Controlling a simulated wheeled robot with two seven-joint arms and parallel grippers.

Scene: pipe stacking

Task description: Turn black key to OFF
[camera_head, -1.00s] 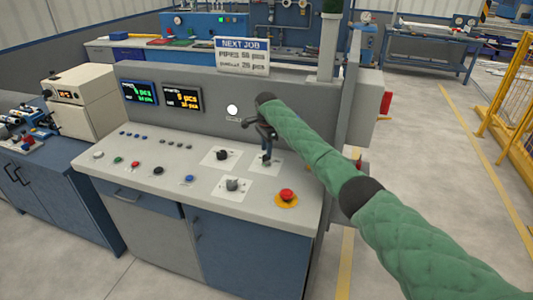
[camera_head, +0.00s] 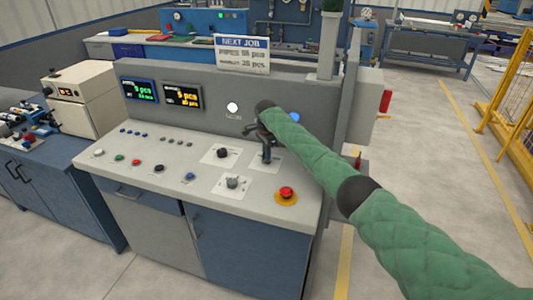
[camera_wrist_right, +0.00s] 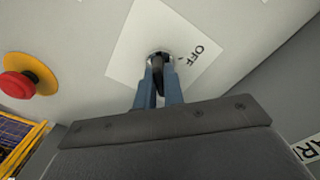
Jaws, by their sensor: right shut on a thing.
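The black key (camera_wrist_right: 157,75) sits in a round keyhole on a white plate (camera_wrist_right: 130,50) in the right wrist view. An OFF label (camera_wrist_right: 197,56) is printed on the plate to the right of the key. My right gripper (camera_wrist_right: 160,78) is shut on the key, with a blue finger on each side of it. In the head view my right gripper (camera_head: 266,155) reaches down to the right part of the console, and the key is hidden there. My left gripper is not in view.
The console (camera_head: 140,178) carries a red emergency button (camera_head: 287,193), two black knobs (camera_head: 222,153) and several small buttons. Two displays (camera_head: 182,96) and a NEXT JOB sign (camera_head: 242,54) stand behind. A yellow fence (camera_head: 505,80) is at the right.

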